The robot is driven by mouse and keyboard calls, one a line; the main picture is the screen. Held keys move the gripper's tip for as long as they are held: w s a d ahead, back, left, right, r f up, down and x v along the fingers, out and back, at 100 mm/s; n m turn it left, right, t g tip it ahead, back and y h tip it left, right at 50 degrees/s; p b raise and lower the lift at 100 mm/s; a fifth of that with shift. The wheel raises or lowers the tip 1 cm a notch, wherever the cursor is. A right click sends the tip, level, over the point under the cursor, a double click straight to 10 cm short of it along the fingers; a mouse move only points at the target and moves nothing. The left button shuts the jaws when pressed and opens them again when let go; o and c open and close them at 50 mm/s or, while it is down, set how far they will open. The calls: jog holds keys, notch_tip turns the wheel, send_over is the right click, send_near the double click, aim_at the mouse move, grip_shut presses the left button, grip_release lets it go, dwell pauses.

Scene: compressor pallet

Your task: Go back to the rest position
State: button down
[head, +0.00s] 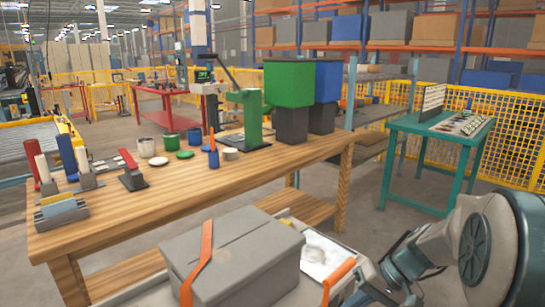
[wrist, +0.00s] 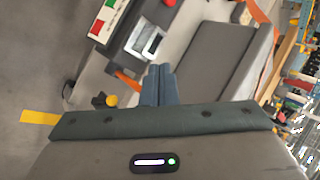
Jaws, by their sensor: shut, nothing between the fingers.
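My gripper (wrist: 160,72) shows in the wrist view with its two blue-grey fingers together and nothing between them. The fingers point toward a grey box (wrist: 207,58) with orange strips at its edges, and I cannot tell the gap between them. In the head view my arm (head: 478,245) is folded at the lower right, and the gripper itself cannot be made out there.
The grey box (head: 232,258) is close in front, beside a wooden workbench (head: 120,215) with tools, pots and a green press (head: 252,115). A teal table (head: 400,125) stands at right. Open floor (head: 350,205) lies between workbench and teal table.

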jog(key=s+r+t+h+p, duration=0.1)
jog(key=s+r+h+p, duration=0.1)
jog(key=s+r+p, duration=0.2)
jog(key=s+a+r+h+p, duration=0.1)
jog(key=s+r+h+p, duration=0.2)
jog(key=r+p, duration=0.4)
jog(key=s+a+r+t+h+p, duration=0.1)
jog(key=s+r+h+p, duration=0.2)
jog(key=r, duration=0.7)
jog(key=shift+s+a+r+t+p, duration=0.15)
jog(key=shift+s+r+t+p, duration=0.15)
jog(key=shift+s+p, duration=0.9)
